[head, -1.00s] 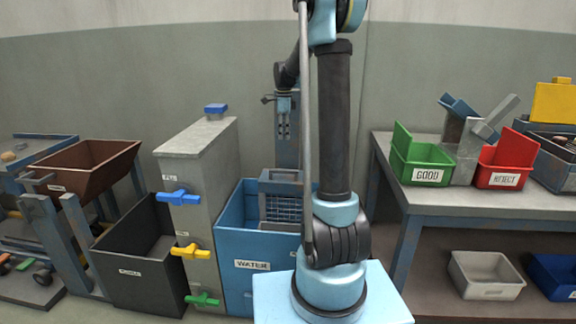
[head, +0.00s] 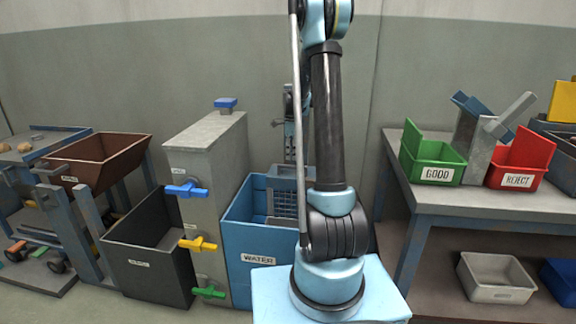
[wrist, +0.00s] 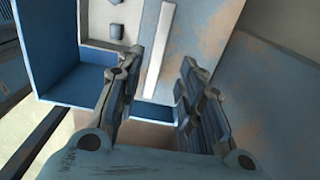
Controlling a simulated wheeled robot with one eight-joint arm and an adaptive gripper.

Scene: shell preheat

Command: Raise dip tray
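The dip tray (head: 284,205), a grey-blue mesh basket with a raised back, sits inside the blue tank labelled WATER (head: 257,276) in the head view. My upright arm hides the tray's right side. My gripper (wrist: 160,62) shows in the wrist view with its two fingers apart and nothing held between them. Beyond the fingers are a rusty blue surface with a pale strip (wrist: 160,48) and a blue wall (wrist: 40,70). I cannot tell whether the gripper touches anything.
A grey column (head: 207,215) with blue, yellow and green valve handles stands left of the tank. A black bin (head: 140,265) and a brown trough (head: 100,160) lie further left. A bench (head: 475,198) with green GOOD (head: 438,173) and red REJECT (head: 517,180) bins is at right.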

